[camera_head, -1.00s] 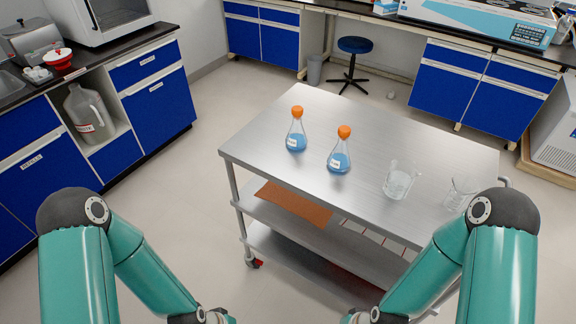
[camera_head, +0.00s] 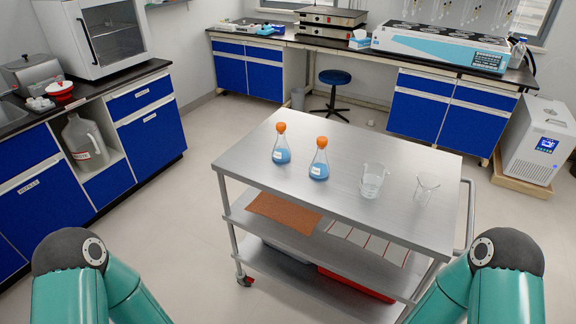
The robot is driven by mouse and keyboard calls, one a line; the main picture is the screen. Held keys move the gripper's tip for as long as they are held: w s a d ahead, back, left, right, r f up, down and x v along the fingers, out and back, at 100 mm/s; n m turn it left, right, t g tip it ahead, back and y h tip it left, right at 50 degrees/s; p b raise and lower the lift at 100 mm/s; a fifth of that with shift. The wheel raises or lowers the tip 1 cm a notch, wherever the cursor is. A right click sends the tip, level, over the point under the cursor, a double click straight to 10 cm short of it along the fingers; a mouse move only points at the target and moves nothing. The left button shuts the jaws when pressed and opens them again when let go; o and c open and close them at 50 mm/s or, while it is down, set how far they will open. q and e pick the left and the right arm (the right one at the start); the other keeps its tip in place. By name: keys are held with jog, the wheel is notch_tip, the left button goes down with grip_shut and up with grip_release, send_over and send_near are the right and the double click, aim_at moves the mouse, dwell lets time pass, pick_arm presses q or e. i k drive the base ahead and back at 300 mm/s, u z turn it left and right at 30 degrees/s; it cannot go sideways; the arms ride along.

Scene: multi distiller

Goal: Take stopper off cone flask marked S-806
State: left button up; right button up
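Two cone flasks with blue liquid and orange stoppers stand upright on the steel cart (camera_head: 330,212). One is the left flask (camera_head: 281,152) with its stopper (camera_head: 281,127) on. The other is the right flask (camera_head: 319,168) with its stopper (camera_head: 322,142) on. Both carry small white labels too small to read, so I cannot tell which is S-806. Only upper parts of my two arms show at the lower left and lower right. Both grippers are below the picture.
A beaker (camera_head: 372,182) and a smaller glass vessel (camera_head: 424,190) stand on the cart right of the flasks. A blue stool (camera_head: 335,77) is behind the cart. Blue cabinets line the left and back. Open floor lies left of the cart.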

aim_at(319, 168)
jog(key=z, duration=0.05)
jog(key=i, duration=0.9)
jog(key=u, duration=0.2)
jog(key=k, duration=0.9)
jog(key=z, duration=0.2)
jog(key=i, duration=0.9)
jog(key=u, duration=0.05)
